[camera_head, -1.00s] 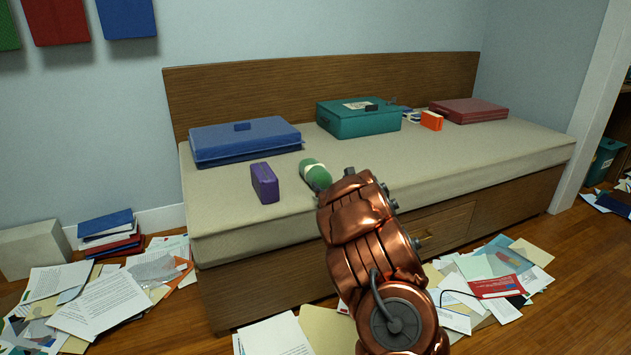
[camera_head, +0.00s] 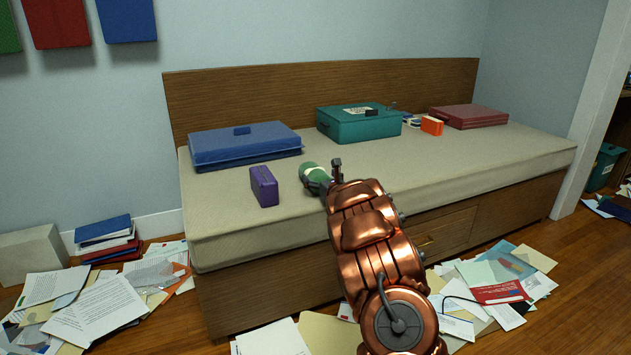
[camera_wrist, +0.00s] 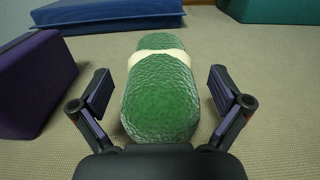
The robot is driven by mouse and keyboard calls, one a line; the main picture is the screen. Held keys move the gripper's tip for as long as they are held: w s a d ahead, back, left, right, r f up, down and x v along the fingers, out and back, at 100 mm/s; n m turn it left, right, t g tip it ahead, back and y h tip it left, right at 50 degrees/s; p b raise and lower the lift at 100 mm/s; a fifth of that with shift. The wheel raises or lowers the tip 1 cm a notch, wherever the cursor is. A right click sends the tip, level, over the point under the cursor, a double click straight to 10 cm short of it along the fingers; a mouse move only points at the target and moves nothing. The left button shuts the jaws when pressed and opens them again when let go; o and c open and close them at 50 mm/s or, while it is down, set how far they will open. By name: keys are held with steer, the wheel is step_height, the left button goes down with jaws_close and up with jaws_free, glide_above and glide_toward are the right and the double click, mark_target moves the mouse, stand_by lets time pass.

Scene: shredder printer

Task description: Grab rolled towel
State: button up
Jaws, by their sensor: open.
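The rolled towel (camera_head: 312,174) is green with a pale band around it and lies on the beige mattress top of the bench. In the wrist view the towel (camera_wrist: 158,100) lies lengthwise, its near end between the two fingers of my gripper (camera_wrist: 160,100). The fingers stand apart, one on each side, with a gap to the towel on both sides. In the head view my gripper (camera_head: 328,180) is at the towel's near right end, and my arm partly hides it.
A purple box (camera_head: 264,186) stands close left of the towel; it also shows in the wrist view (camera_wrist: 35,85). A blue case (camera_head: 244,143) and a teal case (camera_head: 350,125) lie behind. An orange box (camera_head: 432,125) and red case (camera_head: 468,116) are farther right. Papers litter the floor.

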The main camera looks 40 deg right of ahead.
steer(key=shift+w, duration=0.1)
steer(key=c, duration=1.1)
